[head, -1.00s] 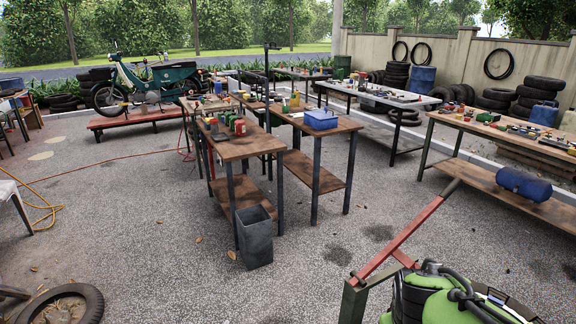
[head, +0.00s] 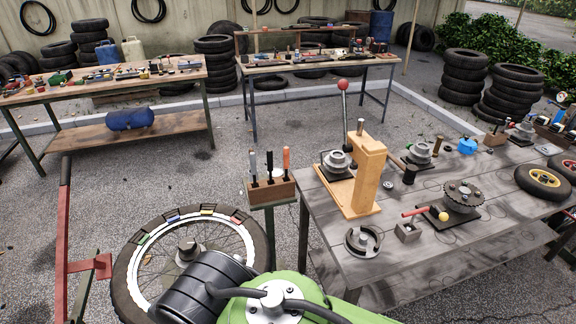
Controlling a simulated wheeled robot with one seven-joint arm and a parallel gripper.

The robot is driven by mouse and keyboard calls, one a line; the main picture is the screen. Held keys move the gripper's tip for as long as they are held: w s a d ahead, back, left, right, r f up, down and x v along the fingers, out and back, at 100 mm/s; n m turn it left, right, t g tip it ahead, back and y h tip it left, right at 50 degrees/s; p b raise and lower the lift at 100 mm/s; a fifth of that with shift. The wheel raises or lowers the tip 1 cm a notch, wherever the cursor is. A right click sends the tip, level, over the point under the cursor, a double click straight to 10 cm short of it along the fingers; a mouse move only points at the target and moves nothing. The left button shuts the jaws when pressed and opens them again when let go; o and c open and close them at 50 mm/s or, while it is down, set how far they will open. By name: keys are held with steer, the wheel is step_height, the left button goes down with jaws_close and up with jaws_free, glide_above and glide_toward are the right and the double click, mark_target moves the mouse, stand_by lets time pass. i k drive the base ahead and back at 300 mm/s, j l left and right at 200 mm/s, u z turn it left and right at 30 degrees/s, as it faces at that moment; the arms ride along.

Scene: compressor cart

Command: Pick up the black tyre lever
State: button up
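Two have black handles: a left black-handled tool (head: 253,164) and a middle black-handled tool (head: 269,163). The third is an orange-handled tool (head: 286,158). Their lower ends are hidden in the block, so I cannot tell whether either black one is the tyre lever. A spoked wheel with a tyre (head: 122,268) lies flat in front of the block, with several coloured pieces along its rim. My gripper is not in view.
A red upright bar (head: 64,220) stands at left. The grey workbench (head: 405,268) carries a wooden press (head: 365,175) and several metal parts. Open paving lies behind the wheel.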

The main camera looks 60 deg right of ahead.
mark_target(269, 153)
steer(key=z, duration=1.95)
steer(key=i+l+u, duration=0.1)
steer(key=u, duration=0.35)
steer(key=l+u, duration=0.5)
steer(key=u, duration=0.35)
steer(key=l+u, duration=0.25)
steer(key=u, duration=0.15)
